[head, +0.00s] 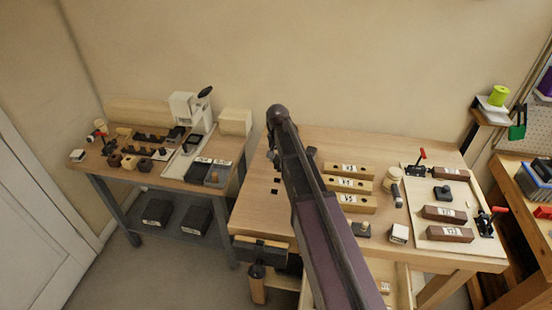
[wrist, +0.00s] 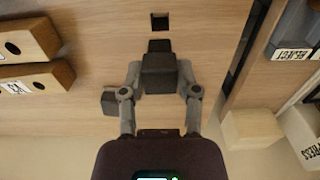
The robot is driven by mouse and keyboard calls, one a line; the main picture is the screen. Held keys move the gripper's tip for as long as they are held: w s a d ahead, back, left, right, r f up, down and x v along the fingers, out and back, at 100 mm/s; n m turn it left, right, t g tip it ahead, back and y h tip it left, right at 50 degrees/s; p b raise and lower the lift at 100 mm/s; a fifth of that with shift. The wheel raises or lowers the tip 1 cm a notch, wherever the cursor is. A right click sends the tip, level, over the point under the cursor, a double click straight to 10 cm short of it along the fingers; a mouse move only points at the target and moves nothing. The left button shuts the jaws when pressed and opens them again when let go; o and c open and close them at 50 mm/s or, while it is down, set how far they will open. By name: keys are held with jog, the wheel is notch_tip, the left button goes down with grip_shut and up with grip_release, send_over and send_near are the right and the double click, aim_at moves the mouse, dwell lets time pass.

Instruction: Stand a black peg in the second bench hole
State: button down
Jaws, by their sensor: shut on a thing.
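My gripper (wrist: 160,78) is shut on a black peg (wrist: 159,70) in the wrist view, one finger on each side of its blocky body. The peg is over the bench top (wrist: 95,115); a narrower dark shape touches its far end, and I cannot tell whether that is part of the peg or a hole. A square bench hole (wrist: 160,21) lies open beyond it. Another black block (wrist: 117,103) is beside the left finger; it also shows in the head view (head: 311,151). In the head view bench holes (head: 275,180) show left of my arm, which hides the held peg.
Wooden blocks with holes and labels (head: 349,203) stand right of my arm. A pale board (head: 409,228) with clamps and brown blocks is farther right. A vise (head: 262,252) is on the front edge. A cluttered side table (head: 115,178) stands at left, across a gap.

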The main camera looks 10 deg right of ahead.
jog(key=shift+f, duration=0.15)
jog(key=b, duration=0.6)
send_over(277, 177)
jog(key=s, duration=0.2)
jog(key=shift+a+f, duration=0.2)
jog(key=shift+f, duration=2.7)
jog(key=shift+f+b, duration=1.9)
jog(key=shift+b, duration=0.05)
dwell(1.4)
jog(key=shift+c, duration=1.3)
grip_release()
